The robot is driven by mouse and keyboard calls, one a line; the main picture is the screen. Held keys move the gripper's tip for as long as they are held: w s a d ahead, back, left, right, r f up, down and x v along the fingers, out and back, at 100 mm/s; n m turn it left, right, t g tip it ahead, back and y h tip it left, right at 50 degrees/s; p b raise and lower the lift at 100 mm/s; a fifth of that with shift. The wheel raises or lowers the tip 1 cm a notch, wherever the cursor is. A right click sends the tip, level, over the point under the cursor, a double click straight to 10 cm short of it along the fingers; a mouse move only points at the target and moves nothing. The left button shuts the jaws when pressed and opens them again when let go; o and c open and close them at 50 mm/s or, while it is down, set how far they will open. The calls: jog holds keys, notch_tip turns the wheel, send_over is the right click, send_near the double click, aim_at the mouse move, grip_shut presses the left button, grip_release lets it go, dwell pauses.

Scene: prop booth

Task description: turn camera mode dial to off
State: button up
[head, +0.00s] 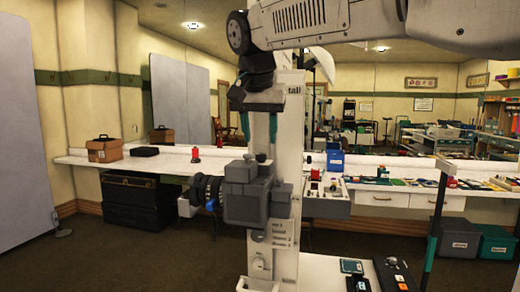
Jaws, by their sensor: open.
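A dark grey camera (256,196) is mounted in front of a white upright panel, its ribbed black lens (204,191) pointing left and carrying a blue ring. A small dial-like knob (261,157) shows on the camera's top; its markings and setting are too small to read. My gripper (258,138) hangs pointing down, just above the camera's top. Its two teal fingers are apart with nothing visible between them. I cannot tell whether they touch the knob.
The white panel (290,120) stands close behind my gripper. A low white shelf holds dark devices (393,275). The left floor is clear.

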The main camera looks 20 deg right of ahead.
aim_at(263, 155)
jog(key=shift+x, duration=2.4)
grip_shut()
jog(key=shift+n, duration=0.3)
jog(key=n+y, duration=0.1)
jog(key=n, duration=0.1)
jog(key=n+y, duration=0.1)
jog(key=n, duration=0.2)
jog(key=shift+d+t, duration=0.2)
jog(key=shift+t, duration=0.1)
jog(key=n+y, duration=0.1)
jog(key=n, duration=0.2)
jog(key=n+y, duration=0.1)
jog(key=n, duration=0.2)
jog(key=shift+d, duration=0.15)
jog(key=shift+n+y, duration=0.3)
jog(key=shift+n, duration=0.1)
grip_release()
